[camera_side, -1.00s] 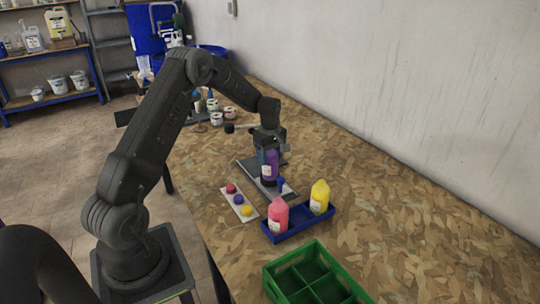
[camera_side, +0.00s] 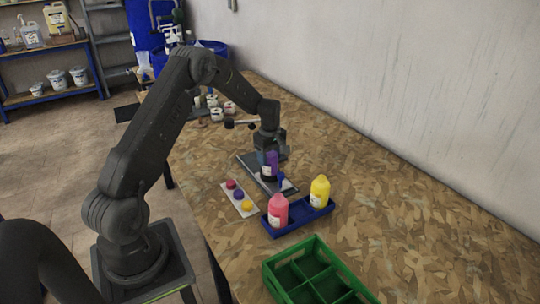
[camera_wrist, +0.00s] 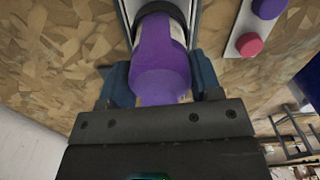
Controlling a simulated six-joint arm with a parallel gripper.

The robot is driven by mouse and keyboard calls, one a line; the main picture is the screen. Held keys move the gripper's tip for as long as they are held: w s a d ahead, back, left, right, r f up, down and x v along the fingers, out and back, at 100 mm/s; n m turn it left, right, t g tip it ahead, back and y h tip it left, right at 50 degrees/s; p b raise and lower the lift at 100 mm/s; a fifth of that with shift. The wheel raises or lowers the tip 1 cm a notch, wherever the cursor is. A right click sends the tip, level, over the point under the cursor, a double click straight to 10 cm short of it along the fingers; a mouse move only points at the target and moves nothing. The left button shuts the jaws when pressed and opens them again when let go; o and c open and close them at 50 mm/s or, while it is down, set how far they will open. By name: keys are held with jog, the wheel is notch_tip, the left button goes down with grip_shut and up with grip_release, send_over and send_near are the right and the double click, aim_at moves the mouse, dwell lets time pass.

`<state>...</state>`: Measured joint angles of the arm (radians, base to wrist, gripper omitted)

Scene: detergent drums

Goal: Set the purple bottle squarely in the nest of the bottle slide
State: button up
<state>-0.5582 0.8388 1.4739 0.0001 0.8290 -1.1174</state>
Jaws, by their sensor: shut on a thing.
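The purple bottle (camera_side: 272,160) is held by my gripper (camera_side: 269,150) over the grey bottle slide (camera_side: 250,161). In the wrist view the purple bottle (camera_wrist: 160,70) is between the two blue jaw pads of my gripper (camera_wrist: 160,85), which is shut on it. A dark ring, seemingly the nest (camera_wrist: 178,14), curves around the bottle's far end, between the pale rails of the slide (camera_wrist: 195,22). The bottle looks about upright in the side view. Whether its base rests fully on the nest floor is hidden.
A blue tray (camera_side: 300,222) holds a pink bottle (camera_side: 278,211) and a yellow bottle (camera_side: 320,192). A pale strip (camera_side: 247,212) with red, purple and yellow caps lies left of it. A green crate (camera_side: 318,270) stands in front. The board to the right is clear.

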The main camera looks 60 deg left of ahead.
jog(key=o, duration=1.4)
jog(key=shift+c, duration=0.2)
jog(key=shift+r, duration=0.1)
jog(key=shift+r, duration=3.7)
